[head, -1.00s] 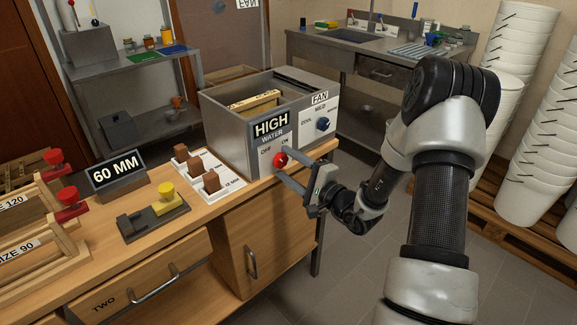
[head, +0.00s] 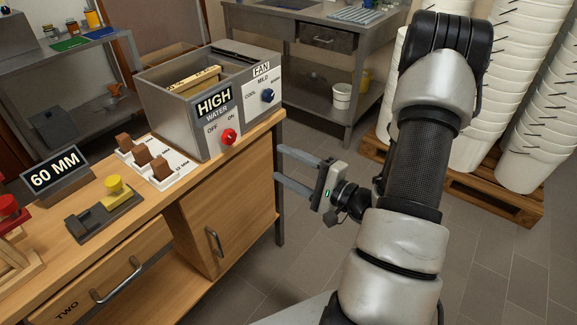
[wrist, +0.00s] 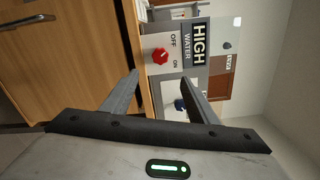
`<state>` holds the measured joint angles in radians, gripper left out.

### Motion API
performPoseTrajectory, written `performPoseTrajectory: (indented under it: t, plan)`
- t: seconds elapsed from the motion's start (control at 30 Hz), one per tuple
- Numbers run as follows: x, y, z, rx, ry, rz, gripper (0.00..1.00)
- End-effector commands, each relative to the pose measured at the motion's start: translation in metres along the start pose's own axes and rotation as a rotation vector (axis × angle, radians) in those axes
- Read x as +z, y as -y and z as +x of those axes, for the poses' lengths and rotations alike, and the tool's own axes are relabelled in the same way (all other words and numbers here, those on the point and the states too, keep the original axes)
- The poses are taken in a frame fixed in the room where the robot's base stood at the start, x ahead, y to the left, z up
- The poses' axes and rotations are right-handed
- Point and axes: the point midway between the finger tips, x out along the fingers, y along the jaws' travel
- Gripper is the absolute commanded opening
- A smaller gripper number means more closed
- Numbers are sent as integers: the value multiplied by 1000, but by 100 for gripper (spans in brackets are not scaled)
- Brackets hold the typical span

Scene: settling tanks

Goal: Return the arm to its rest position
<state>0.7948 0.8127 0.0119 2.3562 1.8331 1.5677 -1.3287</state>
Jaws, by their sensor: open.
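My gripper (head: 278,165) is open and empty in the head view. It is in free air to the right of the wooden bench, below the bench top and apart from the tank. My arm (head: 415,170) reaches up and bends down to it on the right. In the wrist view, the two fingers of my gripper (wrist: 160,92) stand apart with nothing between them. Beyond them is the red water knob (wrist: 160,56) on the tank's front panel. The red knob also shows in the head view (head: 228,137).
The metal tank (head: 180,125) with HIGH and FAN labels stands on the wooden bench (head: 225,180). The blue fan knob (head: 267,95) is on its panel. White bucket stacks (head: 535,110) stand on a pallet (head: 490,190) at right. A steel sink table (head: 300,22) is behind. Floor below my gripper is clear.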

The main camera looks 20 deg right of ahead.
Motion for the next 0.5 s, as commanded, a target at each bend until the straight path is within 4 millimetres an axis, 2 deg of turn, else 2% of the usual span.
performPoseTrajectory:
  t: [0.13,0.5]
  plan:
    - [1,0,-6,-1,1,0,54]
    - [1,0,-6,-1,1,1,54]
